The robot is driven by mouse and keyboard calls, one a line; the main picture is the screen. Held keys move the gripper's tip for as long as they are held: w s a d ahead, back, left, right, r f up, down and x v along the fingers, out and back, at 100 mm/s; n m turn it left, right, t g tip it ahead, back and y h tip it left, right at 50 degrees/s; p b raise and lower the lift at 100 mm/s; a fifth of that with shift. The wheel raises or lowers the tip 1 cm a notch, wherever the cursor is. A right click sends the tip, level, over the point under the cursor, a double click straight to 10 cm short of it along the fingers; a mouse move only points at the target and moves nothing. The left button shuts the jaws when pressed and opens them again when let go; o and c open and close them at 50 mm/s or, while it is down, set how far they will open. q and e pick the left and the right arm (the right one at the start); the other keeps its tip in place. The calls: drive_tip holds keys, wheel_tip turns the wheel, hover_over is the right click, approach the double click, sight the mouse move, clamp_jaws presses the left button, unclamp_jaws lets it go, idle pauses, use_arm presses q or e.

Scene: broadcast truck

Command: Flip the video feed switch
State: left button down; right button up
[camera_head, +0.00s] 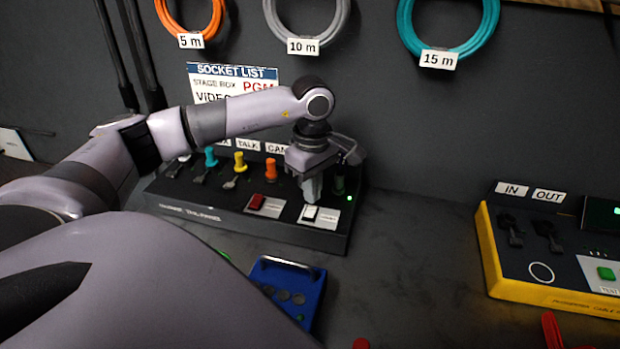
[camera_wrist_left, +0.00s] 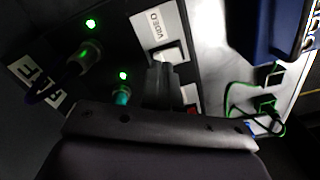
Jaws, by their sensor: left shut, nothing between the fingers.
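The video feed switch is a white rocker (camera_head: 309,212) at the right front of the dark panel box (camera_head: 190,212). In the left wrist view the white rocker (camera_wrist_left: 167,53) sits beside a plate reading VIDEO (camera_wrist_left: 155,24). My left gripper (camera_head: 312,198) points down just above and behind the rocker. In the wrist view its closed fingertips (camera_wrist_left: 160,72) are right at the rocker's edge and hide part of it. I cannot tell whether they touch it. The fingers are shut and empty. My right gripper is not in view.
A red rocker (camera_head: 256,202) sits left of the white one. Coloured plugs, including an orange one (camera_head: 271,168), stand behind. A green light (camera_head: 349,198) glows at the box's right end. A blue case (camera_head: 290,287) lies in front. A yellow-edged tester (camera_head: 545,292) stands right, with bare tabletop between.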

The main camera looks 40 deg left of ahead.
sight(311, 207)
use_arm(q)
wheel_tip(311, 207, up, 5)
drive_tip(key=p, duration=0.3)
drive_tip(key=shift+r, duration=0.1)
drive_tip(key=shift+s, duration=0.1)
idle(0.6)
